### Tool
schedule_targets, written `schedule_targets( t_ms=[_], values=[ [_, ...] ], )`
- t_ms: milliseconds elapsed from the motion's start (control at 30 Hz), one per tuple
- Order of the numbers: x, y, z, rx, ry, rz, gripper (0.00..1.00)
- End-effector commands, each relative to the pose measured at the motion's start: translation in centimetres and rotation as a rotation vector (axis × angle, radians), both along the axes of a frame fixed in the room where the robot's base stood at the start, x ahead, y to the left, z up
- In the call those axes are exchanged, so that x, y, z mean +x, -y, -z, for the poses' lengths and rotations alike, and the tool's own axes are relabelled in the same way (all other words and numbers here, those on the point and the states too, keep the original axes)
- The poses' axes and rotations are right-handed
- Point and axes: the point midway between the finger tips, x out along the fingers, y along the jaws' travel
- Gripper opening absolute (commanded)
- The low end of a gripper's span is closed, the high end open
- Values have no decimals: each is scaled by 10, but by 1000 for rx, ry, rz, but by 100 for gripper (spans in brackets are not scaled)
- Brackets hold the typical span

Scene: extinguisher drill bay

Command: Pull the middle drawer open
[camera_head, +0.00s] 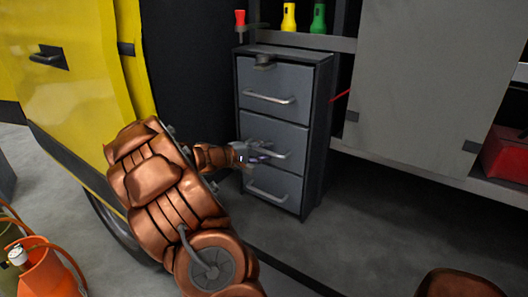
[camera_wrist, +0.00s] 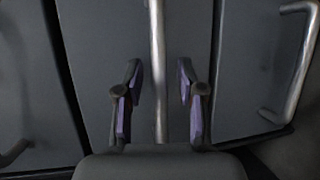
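The grey cabinet (camera_head: 318,130) in the head view has three stacked drawers with bar handles. The middle drawer (camera_head: 292,134) looks shut, about flush with the others. My gripper (camera_head: 261,154) is at its handle (camera_head: 281,154), hiding part of it. In the wrist view, the middle drawer's front (camera_wrist: 100,60) fills the centre. Its handle (camera_wrist: 158,60) runs up the picture between the two fingers of my gripper (camera_wrist: 160,88). The fingers are open, with a visible gap on each side of the bar.
The top drawer (camera_head: 290,82) and bottom drawer (camera_head: 290,184) are shut. A yellow vehicle body (camera_head: 70,85) stands left of my arm. A large grey panel (camera_head: 430,80) is on the right. The floor (camera_head: 370,215) before the cabinet is clear.

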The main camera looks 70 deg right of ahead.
Motion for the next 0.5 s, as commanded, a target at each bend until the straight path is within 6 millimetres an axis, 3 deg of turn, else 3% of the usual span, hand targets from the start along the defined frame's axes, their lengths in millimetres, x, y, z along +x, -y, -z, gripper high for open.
schedule_targets(
  t_ms=[33,367,500],
  values=[
    [0,0,0,0,0,0,37],
    [0,0,0,0,0,0,2],
    [0,0,0,0,0,0,0]
  ],
)
